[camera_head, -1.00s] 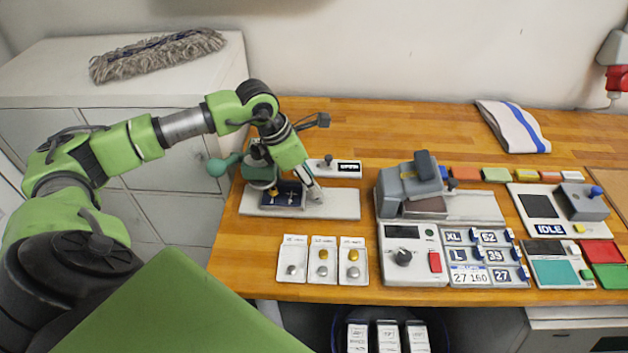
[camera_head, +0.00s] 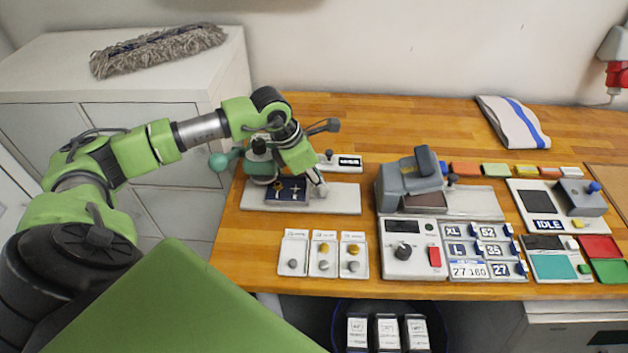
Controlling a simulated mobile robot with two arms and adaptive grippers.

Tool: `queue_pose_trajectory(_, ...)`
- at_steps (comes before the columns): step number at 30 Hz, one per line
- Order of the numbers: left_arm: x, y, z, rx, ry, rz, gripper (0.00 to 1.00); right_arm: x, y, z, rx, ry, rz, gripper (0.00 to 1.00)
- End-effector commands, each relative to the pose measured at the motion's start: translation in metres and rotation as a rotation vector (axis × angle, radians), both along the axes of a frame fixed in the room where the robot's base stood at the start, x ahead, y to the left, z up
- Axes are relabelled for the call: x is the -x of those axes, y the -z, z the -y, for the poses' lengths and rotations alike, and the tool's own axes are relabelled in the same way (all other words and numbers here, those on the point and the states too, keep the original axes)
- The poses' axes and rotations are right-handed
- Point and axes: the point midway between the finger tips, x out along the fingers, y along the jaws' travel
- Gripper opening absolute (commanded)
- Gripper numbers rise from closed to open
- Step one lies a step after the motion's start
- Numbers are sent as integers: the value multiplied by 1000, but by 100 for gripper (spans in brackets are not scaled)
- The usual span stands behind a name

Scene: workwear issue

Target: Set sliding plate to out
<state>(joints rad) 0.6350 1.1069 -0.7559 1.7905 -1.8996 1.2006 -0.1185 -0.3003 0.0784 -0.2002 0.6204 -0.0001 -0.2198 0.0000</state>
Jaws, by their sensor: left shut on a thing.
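The sliding plate (camera_head: 287,196), dark blue with small gold and silver parts showing on it, lies on the white base (camera_head: 338,200) of a press at the left of the bench. The press has a green head (camera_head: 258,165) with a round knob (camera_head: 218,162) and stands over the plate's left part. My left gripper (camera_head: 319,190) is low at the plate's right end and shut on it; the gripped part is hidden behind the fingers. My right gripper is out of view.
A small display box with a lever (camera_head: 348,163) stands just behind the press. Three small trays (camera_head: 325,262) lie in front. A grey machine (camera_head: 408,185) and a control panel (camera_head: 412,262) stand to the right. Some bare base shows right of my gripper.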

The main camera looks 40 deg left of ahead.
Motion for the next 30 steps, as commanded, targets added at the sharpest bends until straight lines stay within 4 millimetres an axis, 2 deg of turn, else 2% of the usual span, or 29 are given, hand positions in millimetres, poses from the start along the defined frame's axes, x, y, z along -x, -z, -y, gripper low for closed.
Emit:
queue_pose_trajectory(3, -16, 3, 27, 10, 5, 6, 0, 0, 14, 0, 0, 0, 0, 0)
queue_pose_trajectory(9, -36, 1, 59, 6, 3, 5, 0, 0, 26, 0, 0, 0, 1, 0)
queue_pose_trajectory(13, -41, 0, 67, 3, 2, 4, 0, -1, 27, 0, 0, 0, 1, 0)
queue_pose_trajectory(22, -41, -1, 69, 6, 3, 4, 0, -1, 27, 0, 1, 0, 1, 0)
queue_pose_trajectory(23, -41, -1, 69, 6, 3, 4, 24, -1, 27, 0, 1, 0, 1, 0)
queue_pose_trajectory(24, -41, -2, 69, 6, 3, 4, 34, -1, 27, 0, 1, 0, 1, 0)
queue_pose_trajectory(30, -41, -1, 68, 3, 1, 4, 35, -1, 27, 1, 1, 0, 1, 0)
